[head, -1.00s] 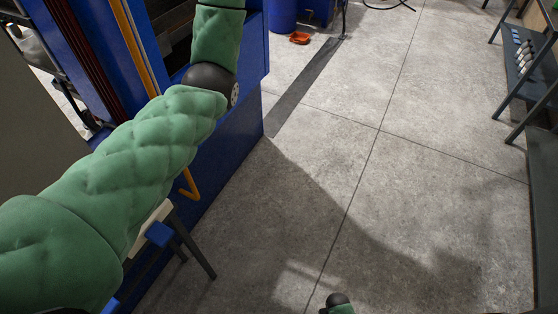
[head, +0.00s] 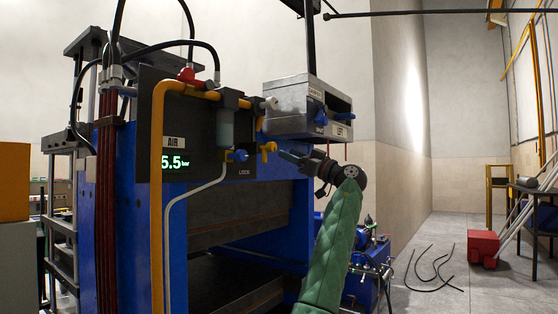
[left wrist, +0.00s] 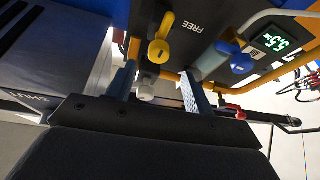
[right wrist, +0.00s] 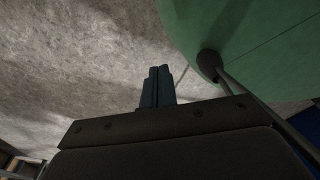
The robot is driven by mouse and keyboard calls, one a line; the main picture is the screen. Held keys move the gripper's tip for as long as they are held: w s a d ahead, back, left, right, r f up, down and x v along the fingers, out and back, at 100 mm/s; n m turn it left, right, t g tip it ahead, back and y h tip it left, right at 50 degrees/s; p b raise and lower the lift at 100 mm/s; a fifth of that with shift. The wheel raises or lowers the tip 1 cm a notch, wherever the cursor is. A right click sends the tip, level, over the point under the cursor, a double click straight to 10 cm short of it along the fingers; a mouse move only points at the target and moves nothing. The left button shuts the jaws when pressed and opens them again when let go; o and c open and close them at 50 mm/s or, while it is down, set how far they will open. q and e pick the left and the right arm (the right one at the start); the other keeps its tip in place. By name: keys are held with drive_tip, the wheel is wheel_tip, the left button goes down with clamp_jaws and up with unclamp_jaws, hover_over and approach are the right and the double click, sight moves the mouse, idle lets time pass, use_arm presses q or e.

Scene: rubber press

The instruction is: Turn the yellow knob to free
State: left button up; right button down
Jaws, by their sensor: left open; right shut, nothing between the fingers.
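The yellow knob (head: 267,149) is on the dark panel of the blue press, right of a blue valve handle (head: 237,155). In the left wrist view the yellow knob (left wrist: 159,48) has its lever pointing up the picture, left of the printed word FREE (left wrist: 190,27). My left gripper (head: 283,154) is just right of the knob in the head view. In the left wrist view its fingers (left wrist: 158,74) are open, with the knob ahead in the gap; contact cannot be told. My right gripper (right wrist: 158,72) is shut and empty over the floor, outside the head view.
A grey box (head: 300,105) with blue switches sits above and right of the knob. A yellow pipe (head: 157,200) and a white hose run down the panel's left. A pressure display (head: 175,162) reads 5.5 bar. Open floor (head: 430,285) lies to the right, with black cables on it.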

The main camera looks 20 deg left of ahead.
sight(275, 148)
use_arm(q)
drive_tip(key=p+x, duration=0.2)
drive_tip(key=x, duration=0.1)
drive_tip(key=shift+w+f, duration=0.1)
drive_tip(key=shift+w, duration=0.15)
drive_tip(key=p+x, duration=0.2)
drive_tip(key=x, duration=0.2)
drive_tip(key=shift+s+p, duration=0.1)
drive_tip(key=shift+p, duration=0.3)
drive_tip(key=shift+w+a, duration=0.2)
drive_tip(key=shift+a, duration=0.3)
drive_tip(key=shift+s, duration=0.1)
use_arm(e)
drive_tip(key=s+d+r, duration=0.1)
drive_tip(key=s+r, duration=0.2)
drive_tip(key=s, duration=0.2)
drive_tip(key=shift+s+g, duration=0.3)
use_arm(q)
drive_tip(key=c, duration=1)
